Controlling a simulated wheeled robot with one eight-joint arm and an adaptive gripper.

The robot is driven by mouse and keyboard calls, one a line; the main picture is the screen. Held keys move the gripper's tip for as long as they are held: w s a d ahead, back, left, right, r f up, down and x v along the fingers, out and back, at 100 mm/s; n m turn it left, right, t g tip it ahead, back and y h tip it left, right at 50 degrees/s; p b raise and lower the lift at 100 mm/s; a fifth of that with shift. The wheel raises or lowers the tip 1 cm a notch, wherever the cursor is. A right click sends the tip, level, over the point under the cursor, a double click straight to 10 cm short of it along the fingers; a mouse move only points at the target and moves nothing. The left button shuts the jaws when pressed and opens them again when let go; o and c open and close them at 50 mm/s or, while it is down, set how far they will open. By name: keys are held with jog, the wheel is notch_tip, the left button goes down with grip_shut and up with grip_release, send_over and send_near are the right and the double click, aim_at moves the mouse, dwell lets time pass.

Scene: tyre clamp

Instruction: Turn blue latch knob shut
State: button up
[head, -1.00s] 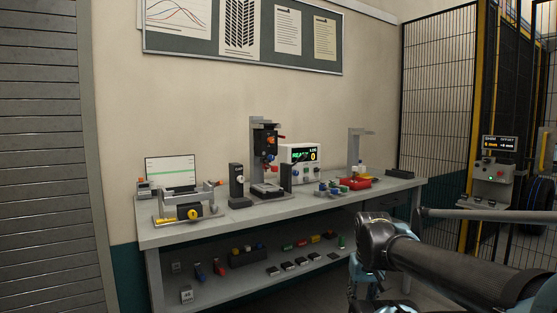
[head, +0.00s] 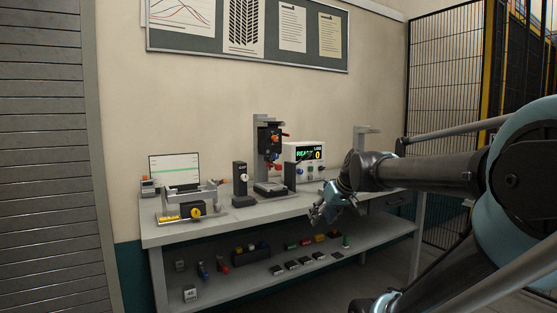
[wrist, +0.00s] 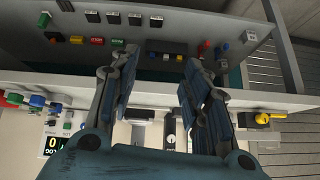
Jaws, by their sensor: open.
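In the head view an upright clamp stand (head: 268,150) with orange and red parts stands at the middle back of the bench. A small blue part (head: 271,158) shows low on its head; it is too small to tell whether it is the latch knob or how it is turned. My gripper (head: 325,212) is open at the bench's front edge, to the right of the stand and nearer me. In the wrist view my gripper (wrist: 158,70) has its fingers apart with nothing between them. Blue knobs (wrist: 37,101) also show at the left there.
The grey bench (head: 240,222) has a lower shelf with coloured parts. A black block with a white dial (head: 241,180), a yellow-knobbed fixture (head: 195,210) and a display box (head: 305,155) stand on top. My arm hides the bench's right part.

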jog(key=w+a+r+n+t+y, duration=0.2)
jog(key=w+a+r+t, duration=0.15)
jog(key=w+r, duration=0.75)
jog(key=w+a+r+n+t+y, duration=0.15)
jog(key=w+a+r, duration=0.35)
jog(key=w+r, duration=0.5)
send_near(277, 157)
jog(key=x, duration=0.8)
jog(key=shift+w+a, duration=0.2)
jog(key=shift+w, duration=0.05)
